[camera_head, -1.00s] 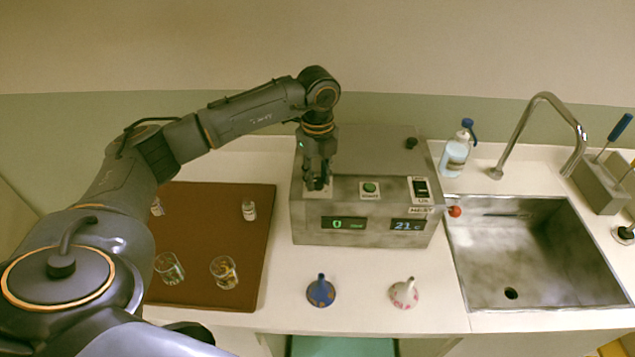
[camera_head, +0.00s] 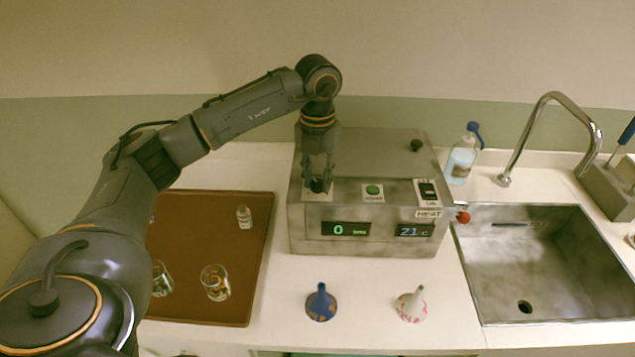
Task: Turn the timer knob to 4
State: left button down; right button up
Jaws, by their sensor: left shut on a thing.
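The timer knob (camera_head: 317,186) is a small dark knob on the top front left of the grey metal heater box (camera_head: 300,237). My left gripper (camera_head: 318,182) points down over it, with its fingers shut on the knob and partly hiding it. The left display (camera_head: 346,229) on the box front reads a green 0. The right display (camera_head: 414,231) reads 21 C in blue. My right gripper is not in view.
A green button (camera_head: 373,190) and a black switch (camera_head: 428,189) sit right of the knob. A brown tray (camera_head: 256,270) with glassware lies left; a sink (camera_head: 530,270) lies right.

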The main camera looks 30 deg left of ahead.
pick_arm(q)
jog(key=m+b, duration=0.2)
jog(key=m, duration=0.3)
jog(key=shift+m, duration=0.3)
jog(key=m+b, duration=0.2)
jog(key=m, duration=0.3)
jog(key=m+b, duration=0.1)
jog(key=m, duration=0.4)
jog(key=shift+m, duration=0.4)
jog(key=m+b, duration=0.1)
jog(key=m, duration=0.4)
jog(key=shift+m, duration=0.4)
jog(key=c, duration=1.1)
grip_release()
jog(key=shift+o, duration=0.2)
